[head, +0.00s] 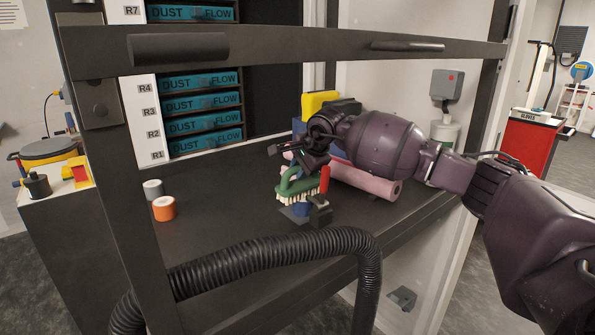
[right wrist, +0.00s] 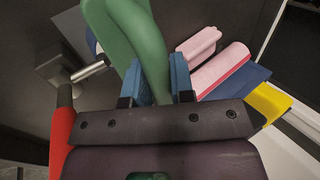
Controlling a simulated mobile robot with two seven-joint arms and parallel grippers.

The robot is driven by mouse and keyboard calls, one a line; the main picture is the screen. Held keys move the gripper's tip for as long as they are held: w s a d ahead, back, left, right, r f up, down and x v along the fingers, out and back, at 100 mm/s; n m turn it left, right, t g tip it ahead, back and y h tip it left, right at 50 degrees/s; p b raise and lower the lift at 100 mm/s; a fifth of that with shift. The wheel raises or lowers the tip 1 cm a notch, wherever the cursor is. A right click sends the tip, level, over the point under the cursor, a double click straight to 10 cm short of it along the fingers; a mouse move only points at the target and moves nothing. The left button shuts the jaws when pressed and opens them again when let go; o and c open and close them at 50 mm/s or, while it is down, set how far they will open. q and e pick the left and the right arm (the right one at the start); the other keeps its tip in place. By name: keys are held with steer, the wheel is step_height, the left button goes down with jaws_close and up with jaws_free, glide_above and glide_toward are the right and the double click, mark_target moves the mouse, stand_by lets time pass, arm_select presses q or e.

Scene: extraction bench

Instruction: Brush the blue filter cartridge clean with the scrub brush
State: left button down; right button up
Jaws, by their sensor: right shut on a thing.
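My right gripper (head: 304,163) is shut on the green scrub brush (head: 296,187), whose pale bristles point down. In the right wrist view the green handle (right wrist: 141,40) sits between the blue finger pads (right wrist: 153,80). The blue filter cartridge (head: 302,210) is directly below the bristles, in a dark clamp (head: 320,212) with a red handle (head: 325,178). The brush hides most of the cartridge; I cannot tell whether the bristles touch it. A small bit of blue (right wrist: 91,42) shows beside the brush in the right wrist view. My left gripper is not in view.
A pink roll (head: 370,182) and a yellow item (head: 319,104) lie behind the clamp. Orange (head: 164,209) and grey (head: 153,189) pots stand at the left. A black ribbed hose (head: 270,250) and a frame bar (head: 290,52) cross in front. The middle bench is clear.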

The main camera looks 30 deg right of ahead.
steer(key=shift+d+f, duration=0.1)
steer(key=shift+d, duration=0.75)
steer(key=shift+d+b, duration=0.3)
steer(key=shift+b, duration=0.05)
steer(key=shift+a, duration=1.05)
steer(key=shift+s+a, duration=0.1)
steer(key=shift+a, duration=0.2)
steer(key=shift+a+p, duration=0.3)
steer(key=shift+a, duration=0.85)
